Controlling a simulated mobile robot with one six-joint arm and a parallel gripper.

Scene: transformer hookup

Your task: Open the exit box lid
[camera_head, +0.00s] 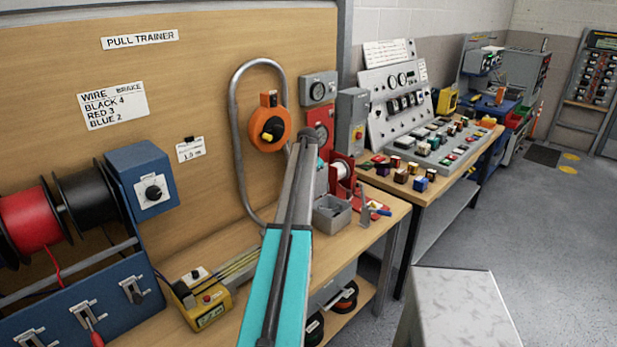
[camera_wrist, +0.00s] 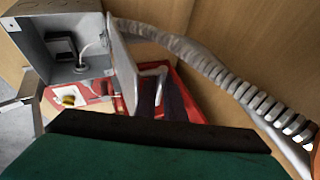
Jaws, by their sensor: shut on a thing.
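The grey exit box (camera_wrist: 80,45) is at upper left in the wrist view, with its inside showing. A dark square part and a white cable are inside. Its lid (camera_wrist: 122,65) stands swung out at the right side of the opening, seen nearly edge-on. A pale bent handle (camera_wrist: 154,72) is on the lid's outer side. My gripper (camera_wrist: 160,98) shows as dark fingers shut at this handle; their exact contact is hard to see. In the head view my arm hides the gripper and most of the box.
Ribbed grey conduit (camera_wrist: 225,75) curves to the right of the box. In the head view an orange reel (camera_head: 268,130) hangs on the board. A grey stool (camera_head: 465,300) stands at lower right.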

